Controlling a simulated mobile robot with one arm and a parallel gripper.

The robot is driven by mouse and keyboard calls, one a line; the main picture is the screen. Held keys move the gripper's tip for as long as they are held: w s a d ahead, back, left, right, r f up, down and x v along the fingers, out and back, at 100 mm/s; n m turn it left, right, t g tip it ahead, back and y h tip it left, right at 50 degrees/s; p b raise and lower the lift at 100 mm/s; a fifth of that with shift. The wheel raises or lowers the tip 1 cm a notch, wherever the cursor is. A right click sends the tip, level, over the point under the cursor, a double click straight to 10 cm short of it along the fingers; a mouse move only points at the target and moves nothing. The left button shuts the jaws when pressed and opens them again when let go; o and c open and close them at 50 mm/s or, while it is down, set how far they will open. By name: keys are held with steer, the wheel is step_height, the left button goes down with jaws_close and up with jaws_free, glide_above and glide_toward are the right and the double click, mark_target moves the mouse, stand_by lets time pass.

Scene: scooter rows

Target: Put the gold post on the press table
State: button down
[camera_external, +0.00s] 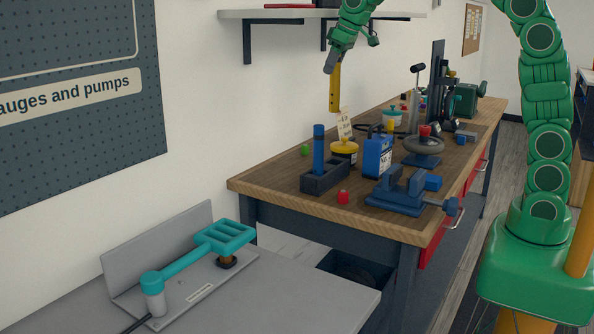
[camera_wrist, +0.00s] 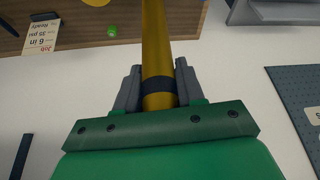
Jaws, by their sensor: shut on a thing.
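My gripper (camera_external: 334,64) is shut on the gold post (camera_external: 335,92), which hangs upright in the air near the wall, above the left end of the wooden bench. In the wrist view the gold post (camera_wrist: 155,35) runs between the two grey fingers of my gripper (camera_wrist: 160,85), with a dark band at the grip. A low grey table (camera_external: 295,300) stands in front at the left, bearing a grey plate with a teal lever tool (camera_external: 190,262). I cannot tell for sure which surface is the press table. A tall dark press-like stand (camera_external: 437,85) is on the wooden bench.
A wall shelf (camera_external: 270,14) is near my arm.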

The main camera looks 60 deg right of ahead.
steer(key=s+a+n+y, duration=0.15)
steer(key=s+a, duration=0.25)
steer(key=a, duration=0.8)
steer(key=s+a+n, duration=0.3)
steer(key=a, duration=0.9)
steer(key=s+a+n+g+y, duration=0.15)
steer(key=s+a+n, duration=0.25)
steer(key=s+a, duration=1.3)
step_height(320, 180, down, 17)
steer(key=w, duration=0.2)
steer(key=w+a+f, duration=0.9)
steer(key=a+f, duration=0.1)
steer(key=f, duration=0.2)
steer(key=shift+w+a+f, duration=0.2)
steer(key=shift+w+f, duration=0.1)
steer(key=shift+w, duration=0.1)
steer(key=shift+f, duration=0.1)
